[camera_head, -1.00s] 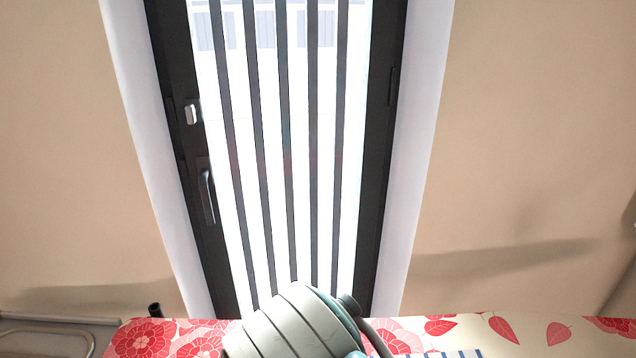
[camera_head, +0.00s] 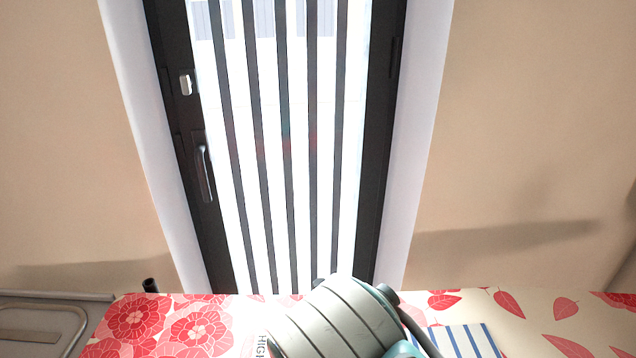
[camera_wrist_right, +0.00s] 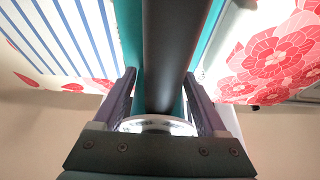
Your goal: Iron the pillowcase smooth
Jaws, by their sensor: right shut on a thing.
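The pillowcase (camera_head: 465,340), white with blue stripes, lies on the ironing board (camera_head: 135,325) at the bottom of the head view, partly cut off by the frame. It also shows at the upper left of the right wrist view (camera_wrist_right: 60,35). My right gripper (camera_wrist_right: 163,88) is shut on the dark round handle of the iron (camera_wrist_right: 168,40), whose teal body shows on both sides of the handle. The iron is over or beside the striped cloth; whether its sole touches the cloth is hidden. My left gripper is not in view.
The board cover has red flowers and leaves. A dark-framed glazed door (camera_head: 280,150) stands behind the board, between beige walls. A grey metal-edged surface (camera_head: 45,325) is at the lower left. My pale arm covers the board's middle.

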